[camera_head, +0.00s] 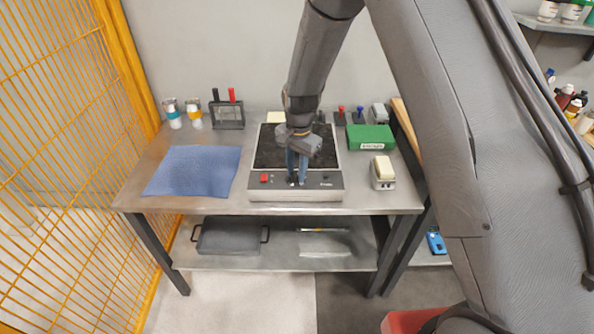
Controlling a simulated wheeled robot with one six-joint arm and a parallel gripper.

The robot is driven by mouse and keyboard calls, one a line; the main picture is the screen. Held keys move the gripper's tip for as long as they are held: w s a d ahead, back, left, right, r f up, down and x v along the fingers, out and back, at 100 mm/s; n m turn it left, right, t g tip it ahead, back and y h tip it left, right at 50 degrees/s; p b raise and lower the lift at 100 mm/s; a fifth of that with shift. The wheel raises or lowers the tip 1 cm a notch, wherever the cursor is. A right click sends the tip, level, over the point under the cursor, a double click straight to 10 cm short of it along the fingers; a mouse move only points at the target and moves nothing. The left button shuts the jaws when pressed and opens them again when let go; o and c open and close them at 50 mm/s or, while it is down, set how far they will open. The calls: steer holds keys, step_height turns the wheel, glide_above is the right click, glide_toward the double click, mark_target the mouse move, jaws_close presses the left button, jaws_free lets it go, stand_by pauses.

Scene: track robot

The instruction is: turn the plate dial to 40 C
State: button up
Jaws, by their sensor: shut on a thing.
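The hot plate (254,192) stands near the middle of the metal bench, with a dark top and a pale front panel. A red switch (264,178) is at the left of the panel. My gripper (297,180) points down at the panel's middle, with its blue fingers shut on the plate dial. The fingers mostly hide the dial, and its setting and scale are too small to read.
A blue mat (194,170) lies left of the plate. A green box (371,137) and a small block-topped holder (383,172) are at the right. A rack with red and black handles (229,115) stands at the back. An orange mesh fence (62,140) borders the left.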

mark_target(297, 175)
stand_by(0.4)
steer(key=o, duration=1)
steer(key=shift+o, duration=0.2)
steer(key=shift+r, duration=0.1)
step_height(297, 175, up, 6)
steer(key=shift+d+r+b, duration=0.1)
steer(key=shift+d+b, duration=0.05)
steer(key=shift+b, duration=0.85)
steer(key=shift+s+r, duration=0.1)
steer(key=shift+r, duration=0.6)
steer(key=shift+d, duration=0.1)
steer(key=s+d+r+n, duration=0.3)
steer(key=s+d, duration=0.5)
steer(key=s, duration=0.3)
steer(key=s+d+r+n+t, duration=0.1)
steer(key=s+d+r+n, duration=0.2)
steer(key=s+d, duration=0.6)
steer(key=s+n, duration=0.1)
steer(key=s, duration=0.2)
steer(key=shift+n, duration=0.3)
